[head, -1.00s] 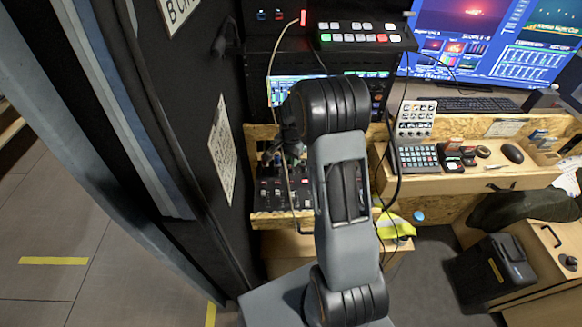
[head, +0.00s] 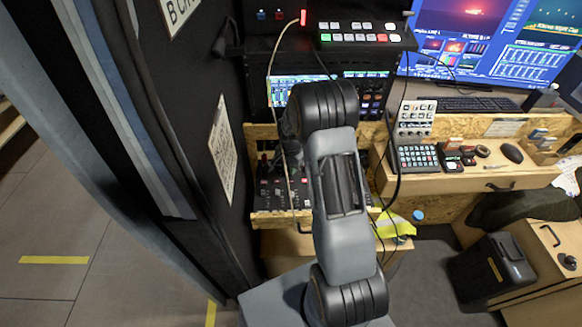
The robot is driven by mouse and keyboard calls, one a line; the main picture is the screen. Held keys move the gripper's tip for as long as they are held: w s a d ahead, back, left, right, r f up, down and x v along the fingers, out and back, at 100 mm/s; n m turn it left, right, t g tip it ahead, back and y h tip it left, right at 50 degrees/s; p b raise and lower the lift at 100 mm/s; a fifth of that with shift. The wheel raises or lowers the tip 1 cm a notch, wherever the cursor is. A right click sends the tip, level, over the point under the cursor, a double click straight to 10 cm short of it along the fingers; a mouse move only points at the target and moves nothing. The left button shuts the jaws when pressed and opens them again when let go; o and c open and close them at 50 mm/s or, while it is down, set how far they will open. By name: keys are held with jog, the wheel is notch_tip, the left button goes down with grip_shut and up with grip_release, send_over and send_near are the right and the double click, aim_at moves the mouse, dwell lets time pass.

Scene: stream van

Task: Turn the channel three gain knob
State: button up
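A dark audio mixer (head: 273,193) with several small knobs and red lights sits on a low wooden shelf (head: 268,218) in the head view, left of my arm. The knobs are too small to tell which is the channel three gain knob, and my arm covers the mixer's right part. My gripper is hidden behind my arm's dark upper joint and forearm. I cannot see its fingers or whether it touches a knob.
A thin pale cable hangs in front of the mixer, and a dark cable hangs right of my arm. A rack with a video switcher (head: 358,33) stands above. A black wall panel (head: 205,130) is close on the left. A desk with a keypad (head: 418,157) is on the right.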

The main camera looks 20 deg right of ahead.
grip_shut()
jog(key=shift+f+n+b, duration=0.1)
jog(key=shift+n+b, duration=0.3)
jog(key=shift+n, duration=0.1)
jog(key=n+b, duration=0.1)
jog(key=n, duration=0.3)
jog(key=shift+n, duration=0.3)
jog(key=shift+o, duration=1.8)
grip_release()
jog(key=shift+r, duration=0.2)
notch_tip(320, 180, up, 14)
jog(key=shift+f+b, duration=0.15)
jog(key=shift+b, duration=0.25)
